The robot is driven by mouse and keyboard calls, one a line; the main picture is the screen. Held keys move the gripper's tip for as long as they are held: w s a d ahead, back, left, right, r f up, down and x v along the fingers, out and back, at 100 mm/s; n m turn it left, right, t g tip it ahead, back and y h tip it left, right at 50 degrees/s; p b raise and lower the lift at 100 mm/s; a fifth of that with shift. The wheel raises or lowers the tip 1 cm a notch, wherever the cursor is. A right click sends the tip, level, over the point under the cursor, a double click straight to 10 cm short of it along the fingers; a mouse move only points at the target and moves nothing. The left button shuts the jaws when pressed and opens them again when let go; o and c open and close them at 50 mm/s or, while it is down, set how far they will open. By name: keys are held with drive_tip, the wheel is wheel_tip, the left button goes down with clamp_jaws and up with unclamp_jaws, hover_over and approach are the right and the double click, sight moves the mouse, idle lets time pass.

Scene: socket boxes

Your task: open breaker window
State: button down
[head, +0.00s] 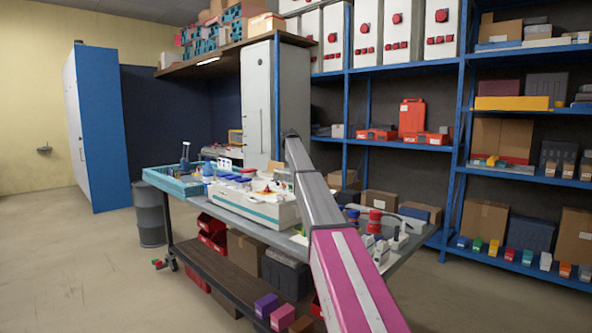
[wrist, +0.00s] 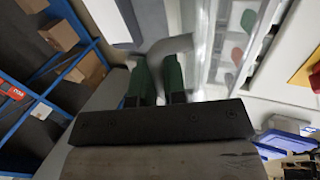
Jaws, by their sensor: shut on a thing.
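The breaker window (wrist: 228,45) shows in the wrist view as a clear, pale-framed cover on a light box, with green and red parts seen through or beside it. My gripper (wrist: 160,66) has green fingertips, close together on a grey, curved edge piece (wrist: 172,46) at the window's left side. The fingers partly hide where they meet it. In the head view my arm runs up over the workbench. My gripper is hidden there, and I cannot make out the window.
The workbench (head: 410,240) carries a beige and teal box (head: 275,212), a blue-green tray (head: 160,180) and red sockets (head: 375,218). Blue shelves (head: 460,130) with boxes stand behind and to the right. The floor on the left (head: 70,260) is mostly clear.

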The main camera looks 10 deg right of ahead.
drive_tip(key=shift+w+d+f, duration=0.2)
drive_tip(key=shift+w+d, duration=0.25)
drive_tip(key=shift+d, duration=0.15)
drive_tip(key=c, duration=1.5)
unclamp_jaws()
drive_tip(key=shift+o, duration=0.2)
drive_tip(key=v, duration=1)
drive_tip(key=shift+r, duration=0.35)
drive_tip(key=shift+s+a, duration=0.1)
